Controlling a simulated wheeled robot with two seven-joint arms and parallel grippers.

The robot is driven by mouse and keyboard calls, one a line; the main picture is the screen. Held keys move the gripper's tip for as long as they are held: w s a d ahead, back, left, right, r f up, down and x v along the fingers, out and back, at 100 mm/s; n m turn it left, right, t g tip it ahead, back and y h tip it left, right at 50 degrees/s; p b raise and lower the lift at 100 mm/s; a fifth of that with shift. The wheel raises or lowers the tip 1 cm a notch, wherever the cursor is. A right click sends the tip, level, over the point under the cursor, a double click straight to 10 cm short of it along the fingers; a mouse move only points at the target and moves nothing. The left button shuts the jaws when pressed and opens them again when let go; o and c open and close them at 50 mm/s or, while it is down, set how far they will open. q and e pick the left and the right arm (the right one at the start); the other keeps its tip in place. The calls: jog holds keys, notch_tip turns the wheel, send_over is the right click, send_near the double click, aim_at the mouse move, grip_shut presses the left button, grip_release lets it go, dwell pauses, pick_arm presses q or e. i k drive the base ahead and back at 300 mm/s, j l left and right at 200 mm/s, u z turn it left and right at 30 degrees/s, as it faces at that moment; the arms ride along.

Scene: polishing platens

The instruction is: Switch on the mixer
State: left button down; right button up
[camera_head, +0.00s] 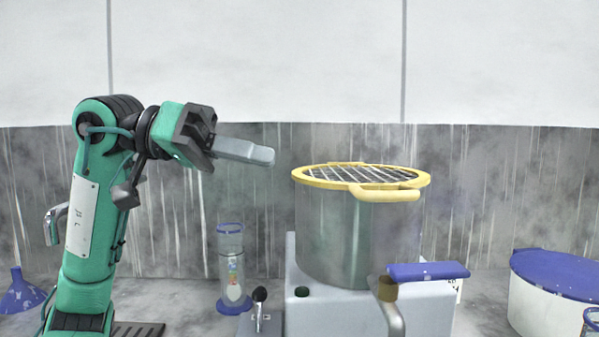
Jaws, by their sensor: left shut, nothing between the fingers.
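The mixer is a steel pot (345,235) with a yellow-rimmed grid lid (360,175), standing on a light grey base (325,312). A lever with a black knob (260,295) stands on a small grey block just left of the base. My left gripper (268,156) is shut and empty. It is up and left of the pot, about level with the lid, its fingers pointing right and apart from everything. My right gripper is not in view.
A blue-handled metal pipe or lever (428,271) stands in front of the base at right. A clear cylinder with a blue foot (230,270) stands behind the knob. A blue-lidded white tub (555,305) is at far right, and a blue funnel (20,294) at far left.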

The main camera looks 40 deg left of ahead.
aim_at(260, 295)
jog(key=k, duration=1.5)
